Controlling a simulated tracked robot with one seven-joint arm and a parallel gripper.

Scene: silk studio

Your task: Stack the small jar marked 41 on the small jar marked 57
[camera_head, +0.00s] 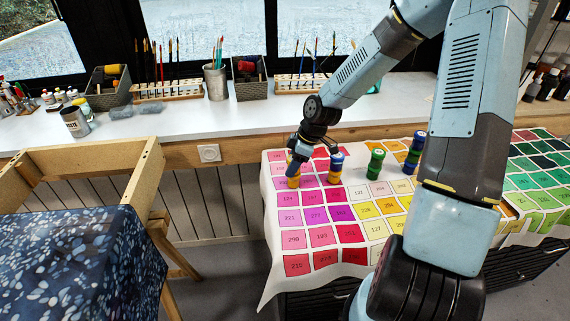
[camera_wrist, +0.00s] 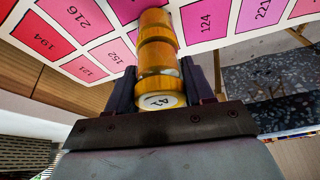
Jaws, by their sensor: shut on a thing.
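My gripper (camera_head: 293,165) is low over the pink end of the colour-chart cloth. In the wrist view my gripper (camera_wrist: 166,92) is shut around a small orange-yellow jar (camera_wrist: 165,84) with a white top. The mark on that top is tilted and I cannot read it surely. More orange-yellow jar body (camera_wrist: 156,30) lines up beyond the held one, seemingly under it; whether they touch is unclear. In the head view a yellow jar (camera_head: 294,180) shows below the fingers. No mark 41 or 57 is legible in either view.
Close right of my gripper stands a blue and yellow jar stack (camera_head: 335,167). A green stack (camera_head: 375,161) and a blue and green stack (camera_head: 414,154) stand farther right on the chart cloth (camera_head: 268,222). The chart's front is clear. A wooden frame (camera_head: 90,165) stands at left.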

